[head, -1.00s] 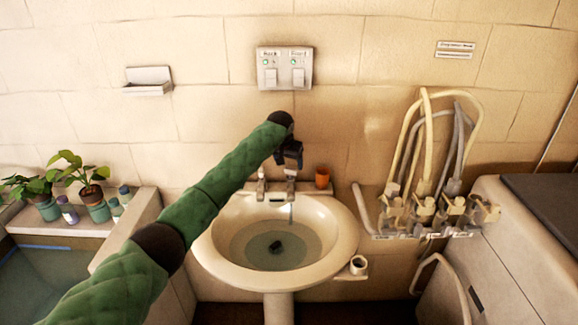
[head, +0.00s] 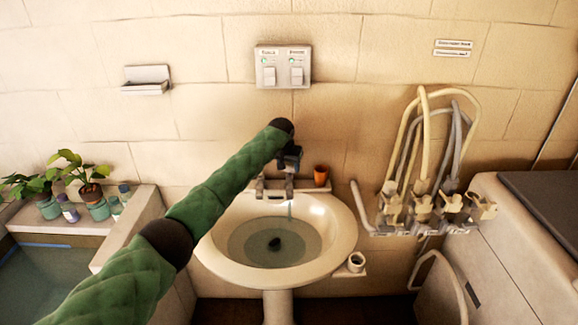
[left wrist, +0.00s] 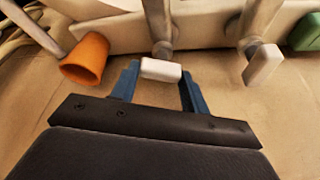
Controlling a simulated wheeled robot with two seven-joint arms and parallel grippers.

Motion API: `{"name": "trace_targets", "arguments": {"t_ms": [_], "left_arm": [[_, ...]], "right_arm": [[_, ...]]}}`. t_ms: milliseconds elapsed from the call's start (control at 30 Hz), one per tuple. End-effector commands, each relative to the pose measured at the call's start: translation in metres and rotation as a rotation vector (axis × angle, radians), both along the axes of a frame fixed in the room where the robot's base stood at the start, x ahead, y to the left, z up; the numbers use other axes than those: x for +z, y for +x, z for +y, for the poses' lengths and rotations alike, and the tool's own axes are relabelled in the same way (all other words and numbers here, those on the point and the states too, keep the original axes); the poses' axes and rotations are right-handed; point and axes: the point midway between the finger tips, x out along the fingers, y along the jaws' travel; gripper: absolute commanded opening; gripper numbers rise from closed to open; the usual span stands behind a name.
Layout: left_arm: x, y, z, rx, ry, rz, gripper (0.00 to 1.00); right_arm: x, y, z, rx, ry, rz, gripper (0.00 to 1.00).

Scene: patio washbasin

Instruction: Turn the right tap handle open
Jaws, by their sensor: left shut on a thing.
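The washbasin (head: 338,243) stands against the tiled wall with water in its bowl. A thin stream appears to fall below the tap fittings. My left gripper (left wrist: 160,84) reaches in from the left over the back rim, and it shows small and dark in the head view (head: 289,172). It is shut on the right tap handle (left wrist: 161,70), a pale block between its blue fingers. The handle is mostly hidden in the head view. The left tap handle (left wrist: 263,65) is free, apart from the gripper. My right gripper is not in view.
An orange cup (head: 321,175) stands on the rim just right of the taps, close to my left gripper (left wrist: 86,58). A switch panel (head: 283,68) is on the wall above. Hoses and valves (head: 425,205) hang at right; potted plants (head: 90,190) stand at left.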

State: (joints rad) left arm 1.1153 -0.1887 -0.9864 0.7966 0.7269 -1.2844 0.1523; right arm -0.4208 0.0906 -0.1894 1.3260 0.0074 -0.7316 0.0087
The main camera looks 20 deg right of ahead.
Motion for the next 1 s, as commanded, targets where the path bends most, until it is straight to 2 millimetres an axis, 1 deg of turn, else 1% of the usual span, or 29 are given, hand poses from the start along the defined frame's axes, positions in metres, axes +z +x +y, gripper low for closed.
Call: {"name": "trace_targets", "arguments": {"t_ms": [167, 333, 500, 633, 900, 933, 1000], "left_arm": [[0.002, -0.001, -0.002, 0.082, -0.001, 0.002, 0.23], [0.002, -0.002, -0.003, 0.237, -0.002, 0.003, 0.23], [0.001, -0.002, -0.003, 0.355, -0.002, 0.002, 0.23], [0.001, -0.001, -0.003, 0.391, -0.001, 0.001, 0.23], [0.001, -0.001, -0.002, 0.395, -0.001, 0.0, 0.23], [0.001, -0.001, -0.002, 0.395, -0.001, 0.0, 0.47], [0.001, -0.001, -0.002, 0.394, -0.001, -0.001, 0.61]], "right_arm": [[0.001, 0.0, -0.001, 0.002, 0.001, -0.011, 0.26], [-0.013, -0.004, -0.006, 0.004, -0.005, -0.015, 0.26], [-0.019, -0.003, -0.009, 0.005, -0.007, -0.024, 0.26], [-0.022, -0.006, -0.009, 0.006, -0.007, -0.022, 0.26], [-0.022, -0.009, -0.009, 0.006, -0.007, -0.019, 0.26], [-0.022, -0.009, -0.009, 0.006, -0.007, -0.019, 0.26], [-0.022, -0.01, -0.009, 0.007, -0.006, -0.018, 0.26]]}}
